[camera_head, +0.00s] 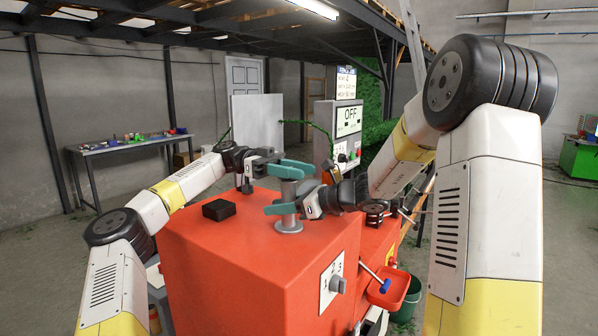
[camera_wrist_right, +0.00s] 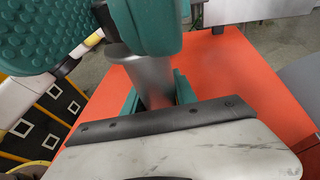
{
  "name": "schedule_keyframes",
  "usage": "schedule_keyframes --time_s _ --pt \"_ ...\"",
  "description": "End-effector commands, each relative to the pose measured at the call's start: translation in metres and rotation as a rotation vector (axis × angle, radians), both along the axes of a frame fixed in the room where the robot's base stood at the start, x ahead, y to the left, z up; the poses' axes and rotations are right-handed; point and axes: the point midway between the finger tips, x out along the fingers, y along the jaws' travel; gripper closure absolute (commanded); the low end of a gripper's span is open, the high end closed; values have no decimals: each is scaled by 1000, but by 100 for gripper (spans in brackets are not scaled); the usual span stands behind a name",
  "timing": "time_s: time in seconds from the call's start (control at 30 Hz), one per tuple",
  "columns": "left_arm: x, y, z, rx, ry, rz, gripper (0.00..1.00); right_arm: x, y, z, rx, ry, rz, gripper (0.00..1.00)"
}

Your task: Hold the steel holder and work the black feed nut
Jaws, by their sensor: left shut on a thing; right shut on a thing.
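The steel holder (camera_head: 288,190) stands upright on a round flange on top of the red machine; its grey shaft (camera_wrist_right: 152,78) also shows in the right wrist view. My right gripper (camera_head: 284,208) is shut on the holder low down, its teal fingers on either side of the shaft. My left gripper (camera_head: 290,169) is above it, its teal fingers shut around the holder's top end; they also show in the right wrist view (camera_wrist_right: 145,28). The black feed nut is hidden by the left fingers, so its turn cannot be seen.
The red machine (camera_head: 230,262) carries a black block (camera_head: 219,210) left of the holder and a selector knob (camera_head: 337,285) on its front. A control box (camera_head: 347,122) reading OFF stands behind. A red bin (camera_head: 389,288) hangs at the right. A cluttered workbench (camera_head: 130,143) is far left.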

Motion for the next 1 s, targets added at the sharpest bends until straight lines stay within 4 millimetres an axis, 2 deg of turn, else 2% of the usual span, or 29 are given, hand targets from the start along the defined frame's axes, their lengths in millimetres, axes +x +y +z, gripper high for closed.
schedule_keyframes --time_s 0.43,0.47,0.57,0.87,1.0 --pt "-1 0 1 -2 -1 -10 100 0 0 -2 0 4 0 100" --pt "-1 0 1 -2 -1 -10 61 0 0 -2 0 4 0 100" --pt "-1 0 1 -1 -1 -10 43 0 0 -2 0 4 0 100" --pt "0 1 0 0 0 -9 43 0 0 -1 -1 3 -1 100" --pt "7 9 0 0 0 -6 43 0 0 -1 -1 3 -1 100"
